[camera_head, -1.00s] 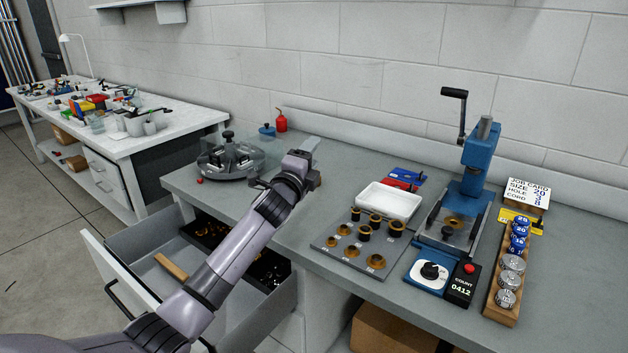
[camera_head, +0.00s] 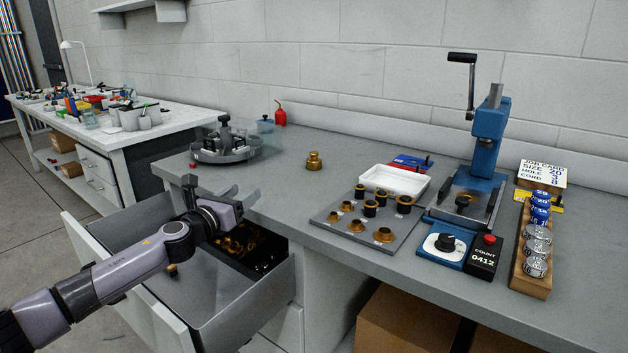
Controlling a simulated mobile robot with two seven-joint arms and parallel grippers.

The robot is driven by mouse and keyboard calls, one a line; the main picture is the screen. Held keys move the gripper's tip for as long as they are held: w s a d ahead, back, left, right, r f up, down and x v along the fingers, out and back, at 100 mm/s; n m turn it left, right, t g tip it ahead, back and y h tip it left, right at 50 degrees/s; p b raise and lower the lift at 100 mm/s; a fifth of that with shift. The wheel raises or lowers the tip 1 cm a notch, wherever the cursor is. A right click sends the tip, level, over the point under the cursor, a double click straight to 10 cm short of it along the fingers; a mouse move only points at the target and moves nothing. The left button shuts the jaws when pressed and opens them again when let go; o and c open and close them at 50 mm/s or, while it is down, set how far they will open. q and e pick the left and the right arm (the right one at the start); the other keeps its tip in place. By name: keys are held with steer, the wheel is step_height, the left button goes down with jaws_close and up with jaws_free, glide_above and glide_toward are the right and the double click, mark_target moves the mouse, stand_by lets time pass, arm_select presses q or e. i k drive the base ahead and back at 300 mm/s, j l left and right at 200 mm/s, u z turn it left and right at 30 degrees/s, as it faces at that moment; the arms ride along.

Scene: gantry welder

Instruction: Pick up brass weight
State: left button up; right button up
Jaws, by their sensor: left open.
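The brass weight (camera_head: 314,161) stands upright on the grey bench top, behind and left of the white tray, with clear surface around it. My left gripper (camera_head: 240,193) is open and empty. It is above the open drawer near the bench's front edge, to the left of the weight and nearer to me, well apart from it. My right gripper is not in view.
The open drawer (camera_head: 268,292) holds small brass and dark parts. A round grey fixture (camera_head: 222,148) stands at the left. A white tray (camera_head: 395,183), a plate of grommets (camera_head: 352,236) and a blue press (camera_head: 487,140) stand to the right.

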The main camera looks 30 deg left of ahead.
mark_target(313, 163)
steer(key=i, duration=1)
